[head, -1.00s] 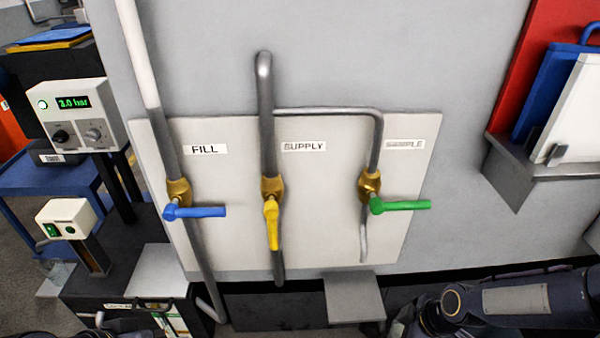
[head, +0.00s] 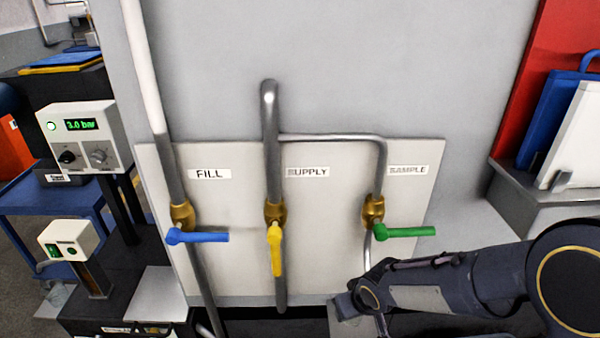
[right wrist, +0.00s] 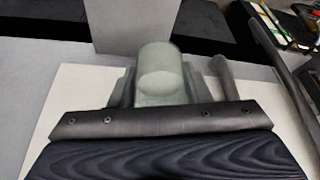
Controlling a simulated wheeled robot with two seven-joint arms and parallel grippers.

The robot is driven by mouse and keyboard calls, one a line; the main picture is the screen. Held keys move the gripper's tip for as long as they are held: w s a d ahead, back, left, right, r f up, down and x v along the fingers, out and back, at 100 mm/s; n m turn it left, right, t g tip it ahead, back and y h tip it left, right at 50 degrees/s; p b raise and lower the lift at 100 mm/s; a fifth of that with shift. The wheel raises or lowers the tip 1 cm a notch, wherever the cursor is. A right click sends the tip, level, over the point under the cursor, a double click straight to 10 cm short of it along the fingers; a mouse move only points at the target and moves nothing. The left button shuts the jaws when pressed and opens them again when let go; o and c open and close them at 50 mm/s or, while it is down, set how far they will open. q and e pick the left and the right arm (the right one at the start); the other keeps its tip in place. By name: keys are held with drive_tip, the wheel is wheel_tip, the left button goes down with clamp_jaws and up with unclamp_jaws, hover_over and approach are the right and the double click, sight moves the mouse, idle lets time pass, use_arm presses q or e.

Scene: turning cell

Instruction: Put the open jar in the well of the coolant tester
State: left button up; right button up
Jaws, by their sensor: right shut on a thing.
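In the right wrist view my right gripper (right wrist: 158,88) is shut on a pale grey-green jar (right wrist: 159,68), which stands out beyond the fingers. Whether anything is in the jar cannot be seen. In the head view my right arm reaches in from the right to below the SAMPLE valve; the jar is not distinguishable there. My left gripper is not in view.
A wall panel (head: 330,240) carries pipes with a blue FILL handle (head: 198,237), a yellow SUPPLY handle (head: 276,250) and a green SAMPLE handle (head: 405,231). A 3.0 bar gauge box (head: 85,137) is at the left. A grey ledge (head: 540,208) is at the right.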

drive_tip(key=shift+w+a+r+m+h, duration=0.3)
drive_tip(key=shift+w+a+m, duration=0.25)
drive_tip(key=shift+a, duration=0.25)
drive_tip(key=shift+w+a+r+m+h, duration=0.15)
drive_tip(key=shift+w+a+r+m, duration=0.15)
drive_tip(key=shift+w+a+m, duration=0.35)
drive_tip(key=shift+w+a+r+m+h, duration=0.3)
drive_tip(key=shift+a+m, duration=0.2)
drive_tip(key=shift+a, duration=0.4)
drive_tip(key=shift+w+r, duration=0.15)
